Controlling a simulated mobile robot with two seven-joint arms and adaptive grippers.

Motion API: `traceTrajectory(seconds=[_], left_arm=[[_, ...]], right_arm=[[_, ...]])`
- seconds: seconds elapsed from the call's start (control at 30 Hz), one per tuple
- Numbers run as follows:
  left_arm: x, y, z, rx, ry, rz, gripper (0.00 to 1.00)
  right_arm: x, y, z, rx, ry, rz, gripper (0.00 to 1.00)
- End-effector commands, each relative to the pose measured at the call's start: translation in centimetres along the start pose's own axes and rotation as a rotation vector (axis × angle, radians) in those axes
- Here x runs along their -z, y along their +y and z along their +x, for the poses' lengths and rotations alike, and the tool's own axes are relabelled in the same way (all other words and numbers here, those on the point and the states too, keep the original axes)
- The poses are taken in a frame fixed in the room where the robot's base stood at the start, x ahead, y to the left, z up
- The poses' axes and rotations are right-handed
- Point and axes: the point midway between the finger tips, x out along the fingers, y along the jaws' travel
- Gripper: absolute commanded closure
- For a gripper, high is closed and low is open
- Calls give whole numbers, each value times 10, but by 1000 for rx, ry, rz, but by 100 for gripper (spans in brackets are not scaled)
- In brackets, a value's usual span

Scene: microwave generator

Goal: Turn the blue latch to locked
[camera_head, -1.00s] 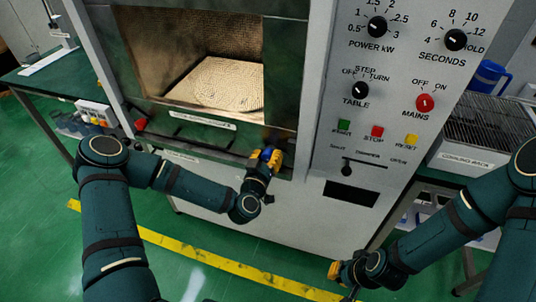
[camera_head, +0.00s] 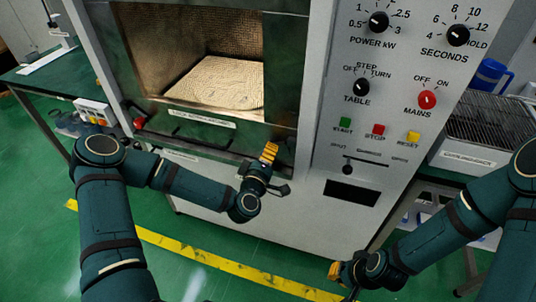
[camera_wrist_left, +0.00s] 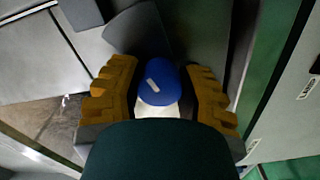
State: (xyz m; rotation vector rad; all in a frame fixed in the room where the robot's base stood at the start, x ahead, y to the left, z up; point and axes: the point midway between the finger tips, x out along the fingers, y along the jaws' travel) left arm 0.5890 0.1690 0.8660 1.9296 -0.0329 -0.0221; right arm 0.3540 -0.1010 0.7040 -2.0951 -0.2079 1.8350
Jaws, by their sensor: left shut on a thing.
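The blue latch (camera_wrist_left: 158,85) shows in the left wrist view as a rounded blue knob with a small pale mark. It sits between the orange fingers of my left gripper (camera_wrist_left: 158,95), which is shut on it. In the head view my left gripper (camera_head: 269,153) is at the lower right of the open chamber front, and the latch is hidden behind its fingers. My right gripper (camera_head: 336,270) is low, away from the cabinet's latch; its fingers are too small to read.
The lit chamber (camera_head: 215,82) stands open above the left gripper. A red knob (camera_head: 139,122) is at the lower left of its frame. The control panel has a red mains knob (camera_head: 427,99). A cooling rack (camera_head: 490,118) stands at the right.

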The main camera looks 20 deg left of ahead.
Motion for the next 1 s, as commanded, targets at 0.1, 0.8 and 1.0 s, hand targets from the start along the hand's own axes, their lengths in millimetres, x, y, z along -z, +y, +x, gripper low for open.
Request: traceTrajectory(seconds=[0.1,0.8,1.0], left_arm=[[0,0,0,-1,0,-74,100],[0,1,0,-1,-1,-219,100],[0,1,0,-1,-1,-219,51]], right_arm=[[0,0,1,0,1,0,100],[0,1,2,0,2,0,100],[0,1,2,0,1,0,100]])
